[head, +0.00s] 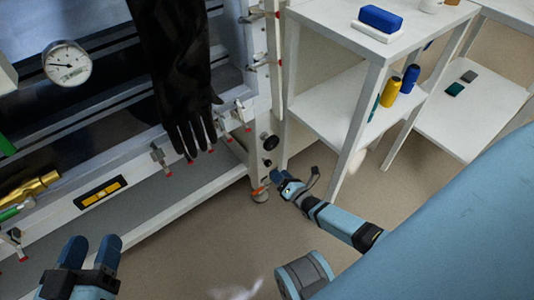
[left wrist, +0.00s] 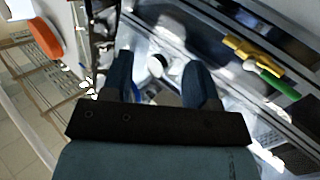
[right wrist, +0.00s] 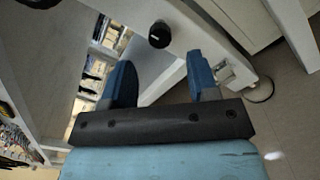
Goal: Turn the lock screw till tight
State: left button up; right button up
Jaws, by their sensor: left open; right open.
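Two black knobs sit on the white upright at the right end of the glovebox, an upper larger one (head: 270,142) and a lower smaller one (head: 267,162). I cannot tell for sure which is the lock screw. My right gripper (head: 277,178) is just below them in the head view, beside the upright's foot. In the right wrist view, a round black knob (right wrist: 159,35) lies ahead of the open, empty fingers (right wrist: 160,78), apart from them. My left gripper (head: 90,247) is open and empty in front of the glovebox's lower left; its fingers show in the left wrist view (left wrist: 160,82).
A black glove (head: 180,70) hangs from the glovebox front. Several red-tipped clamps line its lower frame (head: 130,190). A gauge (head: 67,63) and a brass valve (head: 35,187) are at left. A white shelf (head: 325,105) stands close right of the upright. Floor in front is clear.

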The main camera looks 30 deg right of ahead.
aim_at(269, 165)
jog(key=w, duration=0.2)
jog(key=w+b, duration=0.1)
jog(key=w, duration=0.1)
jog(key=w+b, duration=0.1)
jog(key=w, duration=0.1)
jog(key=shift+a+f, duration=0.15)
jog(key=shift+a, duration=0.1)
pick_arm(q)
jog(key=shift+w+a+r+m+t+h, duration=0.15)
jog(key=shift+w+a+m+t+h, duration=0.25)
jog(key=shift+w+m, duration=0.45)
pick_arm(e)
jog(key=shift+w, duration=0.55)
pick_arm(q)
jog(key=shift+s, duration=0.1)
pick_arm(e)
jog(key=c, duration=0.9)
